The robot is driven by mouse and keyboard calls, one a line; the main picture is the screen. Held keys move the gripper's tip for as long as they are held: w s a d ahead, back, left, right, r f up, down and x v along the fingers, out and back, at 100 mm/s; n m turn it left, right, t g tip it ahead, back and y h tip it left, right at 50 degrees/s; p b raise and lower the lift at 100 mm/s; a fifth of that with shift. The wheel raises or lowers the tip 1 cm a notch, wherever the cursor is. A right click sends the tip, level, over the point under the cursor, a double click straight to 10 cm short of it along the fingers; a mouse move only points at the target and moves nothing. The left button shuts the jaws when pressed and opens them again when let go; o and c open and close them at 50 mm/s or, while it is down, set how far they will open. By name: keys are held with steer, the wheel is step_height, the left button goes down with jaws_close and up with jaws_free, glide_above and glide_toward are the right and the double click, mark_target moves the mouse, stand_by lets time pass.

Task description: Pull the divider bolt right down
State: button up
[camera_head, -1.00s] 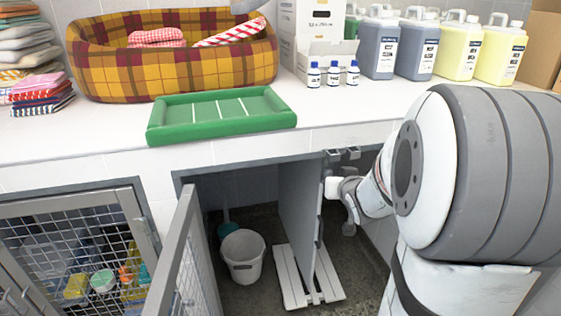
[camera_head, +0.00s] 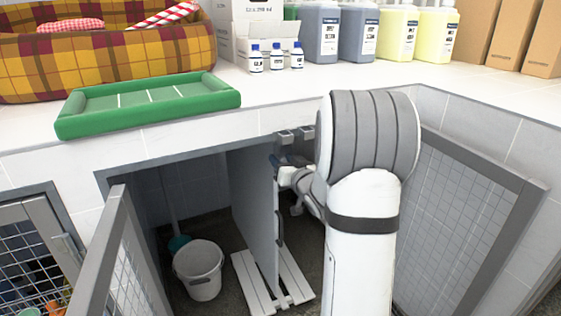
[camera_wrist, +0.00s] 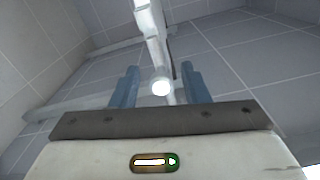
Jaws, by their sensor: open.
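The grey divider panel (camera_head: 252,205) stands upright inside the open kennel under the counter. In the wrist view its pale edge (camera_wrist: 150,22) runs down from the top. A bright round knob (camera_wrist: 161,87), which looks like the bolt's end, shows between my fingers. My gripper (camera_wrist: 160,90) is open, one blue finger on each side of the knob, with visible gaps and no clear contact. In the head view my gripper (camera_head: 275,160) is at the divider's upper front edge, partly hidden by my arm. A dark handle-like part (camera_head: 280,229) is lower on that edge.
Mesh doors stand open at left (camera_head: 120,255) and right (camera_head: 465,215). A white bucket (camera_head: 199,273) and a white slatted board (camera_head: 250,285) are on the kennel floor. Grey brackets (camera_head: 285,137) sit on the frame above. The counter holds a green tray (camera_head: 150,106) and bottles.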

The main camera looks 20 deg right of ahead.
steer(key=shift+w+a, duration=0.1)
steer(key=shift+w, duration=0.6)
jaws_close()
